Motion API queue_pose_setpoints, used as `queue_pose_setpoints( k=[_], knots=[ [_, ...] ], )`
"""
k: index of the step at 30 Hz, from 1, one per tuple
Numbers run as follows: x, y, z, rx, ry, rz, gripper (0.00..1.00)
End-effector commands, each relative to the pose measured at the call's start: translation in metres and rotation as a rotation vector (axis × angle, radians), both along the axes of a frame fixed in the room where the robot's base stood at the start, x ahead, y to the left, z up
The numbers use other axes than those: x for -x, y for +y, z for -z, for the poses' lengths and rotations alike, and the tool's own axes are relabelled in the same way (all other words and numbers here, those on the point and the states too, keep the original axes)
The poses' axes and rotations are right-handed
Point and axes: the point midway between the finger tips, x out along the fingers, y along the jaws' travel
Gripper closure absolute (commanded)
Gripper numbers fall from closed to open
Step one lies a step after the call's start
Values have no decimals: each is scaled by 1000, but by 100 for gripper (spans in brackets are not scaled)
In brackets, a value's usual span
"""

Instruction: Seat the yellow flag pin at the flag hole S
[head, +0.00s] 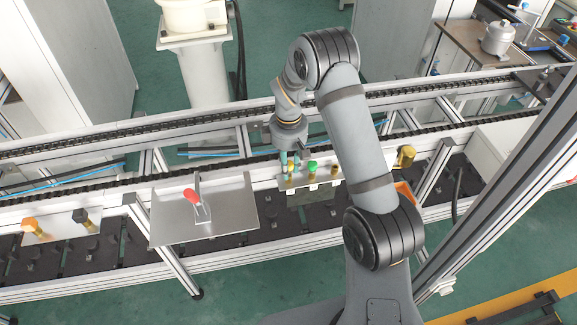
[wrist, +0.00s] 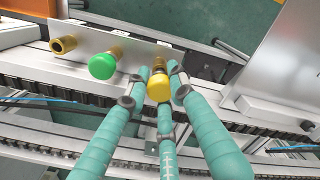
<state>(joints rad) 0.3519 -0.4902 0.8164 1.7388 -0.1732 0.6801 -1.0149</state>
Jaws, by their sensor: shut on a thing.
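The yellow flag pin (wrist: 159,88) is between the teal fingers of my gripper (wrist: 155,84), which is shut on it. Brass shows just beyond its yellow cap, at the end of the pale plate (wrist: 130,49). I cannot tell whether the pin is fully down in a hole. In the head view, my gripper (head: 290,160) is low over the left part of the same plate, with a bit of yellow (head: 290,169) at its tips. The hole labels are too small to read, so I cannot tell which is S.
A green-capped pin (wrist: 102,66) stands beside the yellow one, with an open brass bushing (wrist: 62,45) beyond it. In the head view, a metal tray (head: 235,215) with a red-handled clamp (head: 192,196) lies to the left. A yellow-topped brass piece (head: 405,156) stands to the right.

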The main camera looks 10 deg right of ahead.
Motion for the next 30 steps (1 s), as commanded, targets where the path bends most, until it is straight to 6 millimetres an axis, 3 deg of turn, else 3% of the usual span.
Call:
queue_pose_setpoints(
  k=[18,19,30],
  knots=[
    [0,0,20,0,0,0,100],
    [0,0,18,0,0,0,76],
    [0,0,18,0,-1,0,55]
  ],
)
